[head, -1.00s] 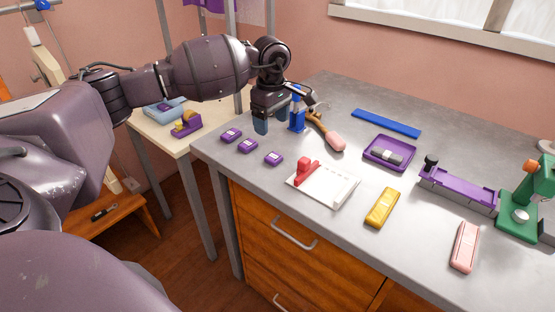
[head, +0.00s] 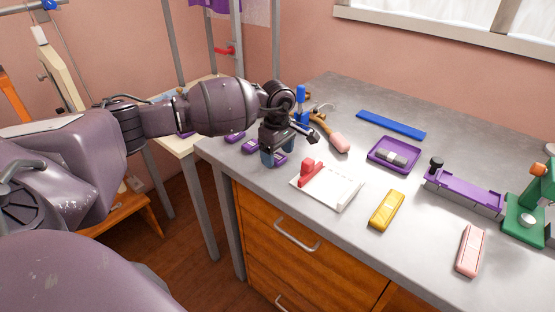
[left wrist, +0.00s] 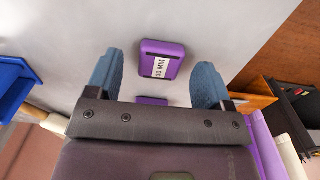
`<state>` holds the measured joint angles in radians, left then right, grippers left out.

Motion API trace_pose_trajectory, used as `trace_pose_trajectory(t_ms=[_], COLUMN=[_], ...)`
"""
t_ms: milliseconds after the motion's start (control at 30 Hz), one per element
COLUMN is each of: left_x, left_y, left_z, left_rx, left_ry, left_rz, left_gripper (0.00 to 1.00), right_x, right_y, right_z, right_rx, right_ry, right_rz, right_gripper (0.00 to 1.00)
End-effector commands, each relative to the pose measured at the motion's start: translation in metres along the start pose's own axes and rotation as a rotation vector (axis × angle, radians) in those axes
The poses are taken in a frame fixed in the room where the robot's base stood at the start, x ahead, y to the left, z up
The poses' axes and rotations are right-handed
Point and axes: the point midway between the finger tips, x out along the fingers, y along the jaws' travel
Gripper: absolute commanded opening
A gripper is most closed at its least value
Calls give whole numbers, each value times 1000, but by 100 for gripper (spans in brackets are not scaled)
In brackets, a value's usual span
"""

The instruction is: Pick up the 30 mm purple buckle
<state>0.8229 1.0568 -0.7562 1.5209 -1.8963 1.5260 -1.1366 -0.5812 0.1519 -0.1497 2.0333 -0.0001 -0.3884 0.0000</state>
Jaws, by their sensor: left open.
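The purple buckle labelled 30 MM (left wrist: 161,60) lies flat on the grey tabletop in the left wrist view, between and slightly beyond the fingertips. My left gripper (left wrist: 157,74) is open and empty, one blue finger on either side of it. In the head view my left gripper (head: 273,157) points down over the row of purple buckles. The buckle at the row's right end (head: 281,160) shows partly beside the fingers; its label is unreadable there. Another purple buckle (left wrist: 152,100) is mostly hidden behind the gripper body. My right gripper is not in view.
A white tray with a red piece (head: 326,188) lies to the right of the gripper. A blue stand (head: 300,98) and a pink-ended wooden tool (head: 338,141) are behind it. The table's front edge is close to the buckles.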

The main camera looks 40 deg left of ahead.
Motion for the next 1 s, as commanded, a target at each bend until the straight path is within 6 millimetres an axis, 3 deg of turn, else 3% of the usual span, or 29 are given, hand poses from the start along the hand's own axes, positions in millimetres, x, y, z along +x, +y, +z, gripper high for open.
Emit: trace_pose_trajectory(t_ms=[300, 633, 1000], left_x=[8, 8, -1], left_y=[0, 0, 1], left_z=[0, 0, 0], left_rx=[0, -1, 0], left_ry=[1, 0, 0], left_rz=[1, 1, 3], left_gripper=[73, 22, 21], right_x=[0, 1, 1], right_y=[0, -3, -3], right_z=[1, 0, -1], right_rx=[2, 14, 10], right_ry=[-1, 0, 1], right_rz=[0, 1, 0], right_gripper=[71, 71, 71])
